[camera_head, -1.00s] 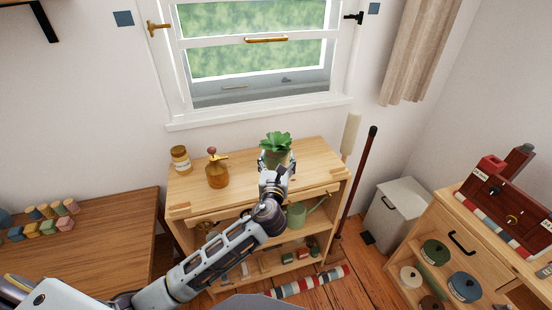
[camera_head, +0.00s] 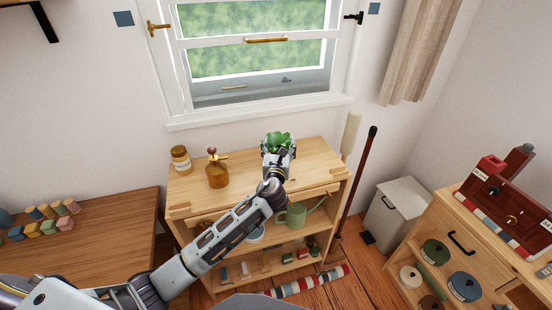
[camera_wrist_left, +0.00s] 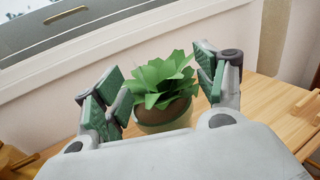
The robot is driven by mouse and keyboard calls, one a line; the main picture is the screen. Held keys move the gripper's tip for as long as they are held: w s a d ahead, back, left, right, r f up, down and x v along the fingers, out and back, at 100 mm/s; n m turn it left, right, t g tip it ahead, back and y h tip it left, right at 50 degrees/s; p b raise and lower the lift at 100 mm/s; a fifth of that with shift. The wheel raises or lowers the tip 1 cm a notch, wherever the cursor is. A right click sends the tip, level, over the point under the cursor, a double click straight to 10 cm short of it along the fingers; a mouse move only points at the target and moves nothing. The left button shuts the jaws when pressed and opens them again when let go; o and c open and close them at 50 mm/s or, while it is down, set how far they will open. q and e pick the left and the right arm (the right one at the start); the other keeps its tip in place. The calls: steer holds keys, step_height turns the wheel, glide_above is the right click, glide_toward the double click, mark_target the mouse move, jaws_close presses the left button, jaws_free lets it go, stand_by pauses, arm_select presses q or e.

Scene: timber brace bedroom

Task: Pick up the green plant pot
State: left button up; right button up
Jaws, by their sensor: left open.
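The green plant pot (camera_wrist_left: 160,121) holds a leafy green plant (camera_wrist_left: 160,80) and stands on the wooden shelf top. In the left wrist view it sits between the two open fingers of my left gripper (camera_wrist_left: 160,88), with a visible gap on each side. In the head view only the plant's leaves (camera_head: 277,142) show clearly; my left gripper (camera_head: 278,158) hides most of the pot. My right gripper is not in view.
An amber spray bottle (camera_head: 217,174) and a brown jar (camera_head: 180,159) stand left of the pot on the wooden shelf (camera_head: 200,194). A green watering can (camera_head: 296,214) is on the level below. The window sill (camera_head: 260,113) is behind.

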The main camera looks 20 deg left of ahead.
mark_target(279, 142)
arm_select(q)
steer(key=shift+w, duration=0.1)
steer(key=shift+w+a+f, duration=0.1)
steer(key=shift+w+a, duration=0.05)
steer(key=shift+w, duration=0.25)
steer(key=shift+w+a+f, duration=0.1)
steer(key=shift+w+a, duration=0.1)
steer(key=shift+w, duration=0.4)
steer(key=shift+w+a, duration=0.15)
steer(key=shift+w, duration=0.4)
steer(key=shift+w+a, duration=0.15)
steer(key=shift+w, duration=0.75)
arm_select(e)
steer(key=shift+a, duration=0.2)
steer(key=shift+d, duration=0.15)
